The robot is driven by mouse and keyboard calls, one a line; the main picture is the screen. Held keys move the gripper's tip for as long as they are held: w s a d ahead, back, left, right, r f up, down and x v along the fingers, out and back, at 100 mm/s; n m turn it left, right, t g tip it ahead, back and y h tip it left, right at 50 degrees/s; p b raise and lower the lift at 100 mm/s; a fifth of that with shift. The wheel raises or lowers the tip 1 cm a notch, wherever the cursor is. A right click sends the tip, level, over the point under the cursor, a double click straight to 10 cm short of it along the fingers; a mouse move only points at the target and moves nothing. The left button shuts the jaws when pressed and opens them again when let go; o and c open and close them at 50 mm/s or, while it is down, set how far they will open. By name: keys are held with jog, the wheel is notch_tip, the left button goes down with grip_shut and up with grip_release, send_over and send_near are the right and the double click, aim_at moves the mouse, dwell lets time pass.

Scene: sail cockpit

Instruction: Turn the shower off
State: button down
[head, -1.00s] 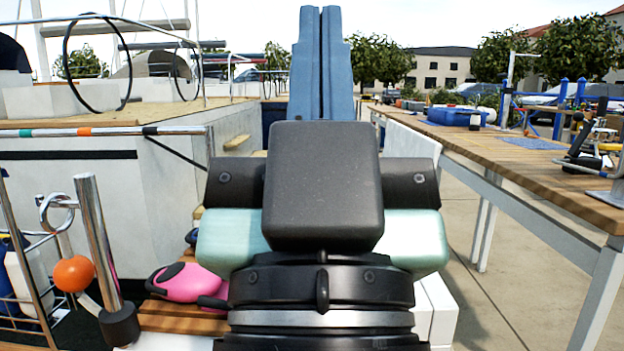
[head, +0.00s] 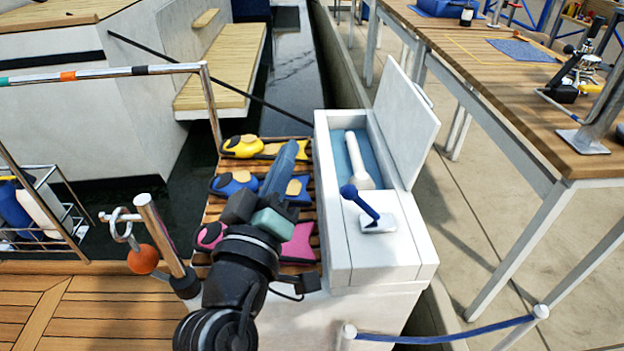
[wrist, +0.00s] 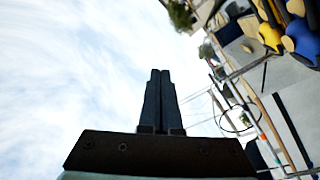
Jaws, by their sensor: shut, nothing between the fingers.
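A white box (head: 341,268) with its lid (head: 406,120) standing open holds a white shower handset (head: 355,160) in its blue-lined recess. A lever with a blue handle (head: 360,202) stands tilted on a small white plate (head: 378,223) on the box's near top. No water stream is visible. My gripper (head: 288,150) is shut and empty, left of the box and apart from the lever in the picture. The wrist view shows its two dark fingers (wrist: 160,75) together against the sky. The lever and handset are not visible in the wrist view.
Yellow (head: 242,146), blue (head: 233,184) and pink (head: 299,243) fins lie on slats left of the box. A metal post with an orange ball (head: 142,259) stands at left. A blue rope (head: 445,335) crosses in front. A wooden table (head: 500,85) stands at right.

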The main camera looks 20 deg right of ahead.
aim_at(363, 204)
jog(key=s+a+f+n+h+p, duration=0.1)
jog(key=s+a+f+n+p, duration=0.2)
jog(key=s+f+n+p, duration=0.7)
notch_tip(363, 204, down, 4)
jog(key=s+n, duration=0.1)
jog(key=n, duration=0.3)
jog(key=shift+s+a+r+g+h, duration=0.25)
jog(key=shift+a+g+h, duration=0.05)
jog(key=shift+a+h, duration=0.1)
jog(key=shift+d, duration=0.1)
jog(key=shift+s+d+r+p+x, duration=0.25)
jog(key=shift+s+d+p+x, duration=0.1)
jog(key=shift+x, duration=1.8)
jog(key=shift+s+d+r+p+x, duration=0.2)
jog(key=shift+d+r+p+x, duration=0.1)
jog(key=shift+x, duration=1.85)
jog(key=shift+s+d+r+p+x, duration=0.15)
jog(key=shift+s+d+p+x, duration=0.15)
jog(key=shift+x, duration=1.85)
jog(key=shift+r, duration=0.1)
